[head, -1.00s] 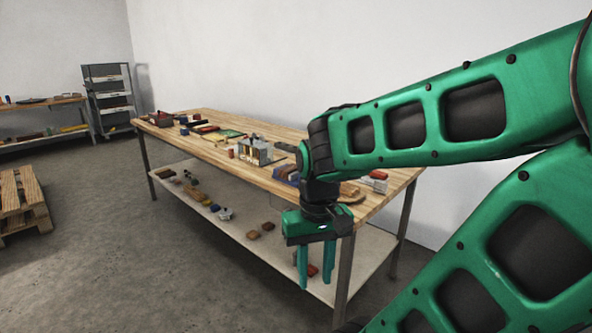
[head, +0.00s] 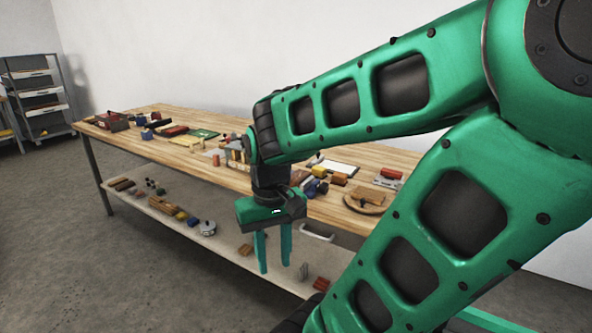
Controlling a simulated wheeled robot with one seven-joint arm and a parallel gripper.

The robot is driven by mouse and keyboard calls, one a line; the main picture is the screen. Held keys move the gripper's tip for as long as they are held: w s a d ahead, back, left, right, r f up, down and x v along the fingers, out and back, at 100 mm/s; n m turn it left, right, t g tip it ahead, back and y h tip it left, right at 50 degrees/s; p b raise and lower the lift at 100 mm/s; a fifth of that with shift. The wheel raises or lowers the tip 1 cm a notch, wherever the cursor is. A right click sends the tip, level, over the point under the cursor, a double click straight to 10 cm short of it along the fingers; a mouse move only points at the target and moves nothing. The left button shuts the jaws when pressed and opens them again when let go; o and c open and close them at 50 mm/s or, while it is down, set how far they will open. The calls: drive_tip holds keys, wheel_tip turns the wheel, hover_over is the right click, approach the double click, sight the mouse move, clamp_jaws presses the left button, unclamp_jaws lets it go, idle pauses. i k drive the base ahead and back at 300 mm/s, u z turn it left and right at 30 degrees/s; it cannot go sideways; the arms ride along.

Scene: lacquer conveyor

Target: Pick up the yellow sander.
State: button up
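My gripper (head: 275,262) hangs pointing down in front of the workbench's near edge. Its two green fingers are apart with nothing between them. Several small yellow things show, too small to name surely as the yellow sander. A yellow piece (head: 320,171) sits by blue parts on the bench top, right of my wrist. Another yellow thing (head: 181,215) is on the lower shelf, left of my gripper. My arm hides part of the bench.
The wooden workbench (head: 137,135) carries several tools and blocks. Its pale lower shelf (head: 229,243) holds more small things. A round wooden board (head: 368,205) lies near the right end. A grey rack (head: 38,97) stands far left. The floor in front is clear.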

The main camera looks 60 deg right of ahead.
sight(319, 172)
drive_tip(key=i, duration=1)
drive_tip(key=z, duration=2.2)
drive_tip(key=i, duration=0.5)
drive_tip(key=u, duration=0.05)
